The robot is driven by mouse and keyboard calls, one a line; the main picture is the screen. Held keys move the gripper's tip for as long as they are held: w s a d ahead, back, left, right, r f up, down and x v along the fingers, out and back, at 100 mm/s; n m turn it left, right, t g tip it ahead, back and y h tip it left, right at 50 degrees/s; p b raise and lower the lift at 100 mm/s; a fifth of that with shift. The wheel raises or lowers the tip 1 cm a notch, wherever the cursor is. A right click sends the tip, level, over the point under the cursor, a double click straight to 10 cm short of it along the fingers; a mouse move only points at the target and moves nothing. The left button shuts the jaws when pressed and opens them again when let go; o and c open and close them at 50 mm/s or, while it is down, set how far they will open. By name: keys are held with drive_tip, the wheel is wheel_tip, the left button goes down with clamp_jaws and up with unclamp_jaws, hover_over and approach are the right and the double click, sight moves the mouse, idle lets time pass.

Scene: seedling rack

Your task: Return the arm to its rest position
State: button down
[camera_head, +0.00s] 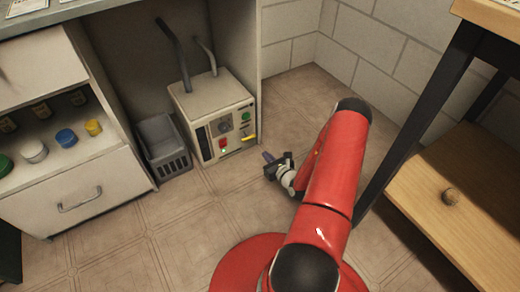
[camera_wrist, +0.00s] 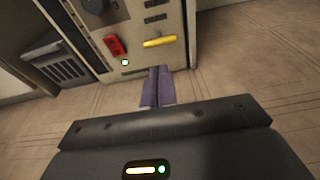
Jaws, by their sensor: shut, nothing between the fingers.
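My red arm reaches up from the lower middle of the head view. My gripper (camera_head: 268,157) is at its end, above the tiled floor and in front of the beige machine. In the wrist view, my gripper (camera_wrist: 157,88) shows its two purple-grey fingers together, shut with nothing between them. The fingers point toward the lower front of the machine and look apart from it.
The beige machine (camera_head: 215,160) has a red switch (camera_wrist: 115,46), a yellow handle (camera_wrist: 160,41) and a lit green light. A grey basket (camera_head: 162,145) stands left of it. A drawer cabinet (camera_head: 75,180) is at left, a wooden shelf (camera_head: 430,185) at right. Floor between is clear.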

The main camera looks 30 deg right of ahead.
drive_tip(key=shift+v, duration=1.3)
drive_tip(key=w+a+r+n+g+y+p, duration=0.1)
drive_tip(key=a+r+n+g+y, duration=0.2)
drive_tip(key=a+r+n+y, duration=0.65)
drive_tip(key=w+a+r+n+g+y+p, duration=0.15)
drive_tip(key=a+r+n, duration=0.4)
drive_tip(key=r, duration=0.85)
drive_tip(key=s+a+r+n+g+h+p, duration=0.2)
drive_tip(key=s+a+r+n+g, duration=0.4)
drive_tip(key=s+r, duration=0.25)
drive_tip(key=s+a+r+n+g+h+p, duration=0.25)
drive_tip(key=s+a+r+n+g, duration=0.2)
drive_tip(key=s+r+n, duration=0.4)
drive_tip(key=s+d+r+n+t+h, duration=0.2)
drive_tip(key=s+r+n+h, duration=0.1)
drive_tip(key=s+r, duration=0.1)
drive_tip(key=s+d+r+n+t+h+p, duration=0.1)
drive_tip(key=s+d+r+n+t+h, duration=0.1)
drive_tip(key=r, duration=0.4)
drive_tip(key=shift+s+d+r+n+t+h, duration=0.15)
drive_tip(key=shift+s+r+n+t+h, duration=0.3)
drive_tip(key=shift+s+h, duration=0.7)
drive_tip(key=shift+s+f, duration=0.1)
drive_tip(key=shift+f, duration=0.05)
